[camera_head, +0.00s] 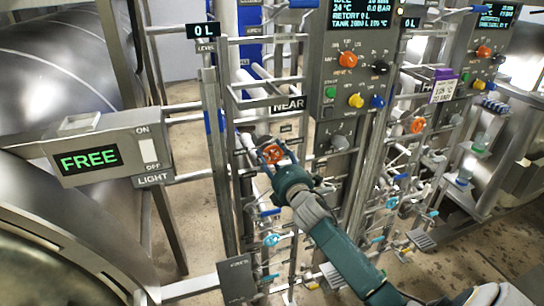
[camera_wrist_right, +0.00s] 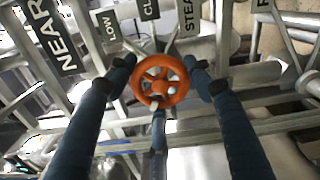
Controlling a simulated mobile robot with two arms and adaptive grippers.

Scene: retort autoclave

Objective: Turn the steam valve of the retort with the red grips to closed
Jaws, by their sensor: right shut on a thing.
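An orange-red valve handwheel (camera_head: 272,154) stands on the pipework left of the near control panel. My right gripper (camera_head: 276,163) is shut on the wheel. Labels above it read "LOW", "CL..." and "STEA...", partly cut off. A "NEAR" sign (camera_head: 289,104) hangs above the wheel. I cannot make out red grips on a retort. My left gripper is not in view.
A control panel (camera_head: 338,120) with coloured knobs stands right of the wheel. A second orange wheel (camera_head: 417,125) is farther right. Vertical pipes and blue-handled valves crowd around my arm. A "FREE" light box (camera_head: 107,150) juts out at the left.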

